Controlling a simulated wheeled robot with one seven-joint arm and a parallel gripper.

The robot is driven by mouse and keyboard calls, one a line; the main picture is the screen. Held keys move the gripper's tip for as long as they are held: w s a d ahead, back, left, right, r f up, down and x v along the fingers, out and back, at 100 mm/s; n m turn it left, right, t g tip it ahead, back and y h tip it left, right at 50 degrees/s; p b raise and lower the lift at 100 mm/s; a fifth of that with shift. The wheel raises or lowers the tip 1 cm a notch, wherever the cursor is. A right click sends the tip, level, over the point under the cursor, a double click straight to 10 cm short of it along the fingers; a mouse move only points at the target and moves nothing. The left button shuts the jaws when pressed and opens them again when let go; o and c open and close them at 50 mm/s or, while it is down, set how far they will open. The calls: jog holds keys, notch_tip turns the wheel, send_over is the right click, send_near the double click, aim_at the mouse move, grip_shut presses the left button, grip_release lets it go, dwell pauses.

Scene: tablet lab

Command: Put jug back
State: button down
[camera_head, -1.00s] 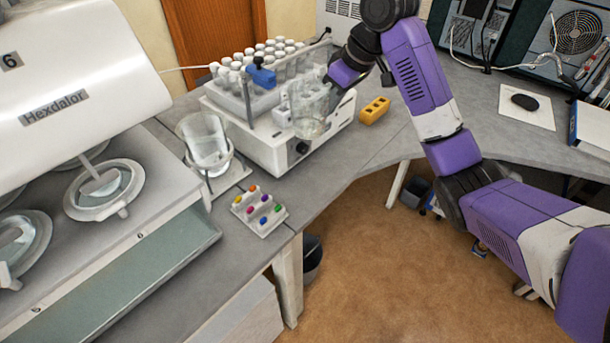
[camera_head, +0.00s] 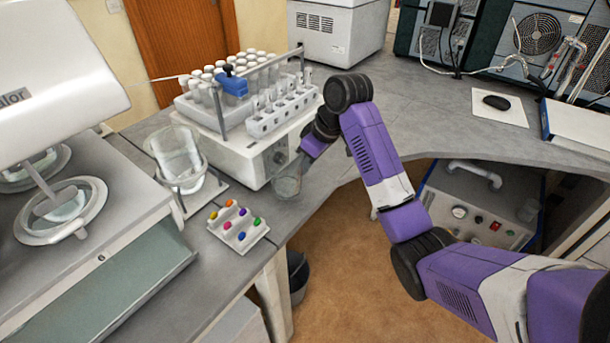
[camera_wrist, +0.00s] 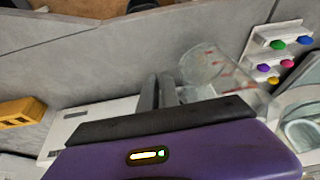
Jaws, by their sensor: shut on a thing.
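A clear glass jug (camera_head: 288,182) is held at the end of my arm, in front of the white sampler unit near the bench's front edge. My gripper (camera_head: 303,160) is shut on it; the fingers are small in the head view. In the wrist view the dark fingers (camera_wrist: 160,92) are close together, and the jug (camera_wrist: 208,68) with red markings is just to their right. The exact grip point is hidden. A larger glass vessel (camera_head: 178,152) sits tilted in a wire stand (camera_head: 190,183) to the left.
The white sampler unit (camera_head: 238,152) carries several white-capped bottles and a vial rack (camera_head: 283,112). A tray of coloured pieces (camera_head: 238,240) lies at the front edge. A yellow block (camera_wrist: 22,112) shows in the wrist view. Bench to the right is mostly clear.

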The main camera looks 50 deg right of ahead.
aim_at(305, 185)
jog(key=shift+f, duration=1.65)
jog(key=shift+f, duration=0.1)
jog(key=c, duration=1.6)
grip_release()
jog(key=shift+p+v, duration=1.85)
jog(key=shift+v, duration=4.3)
jog(key=shift+w, duration=0.1)
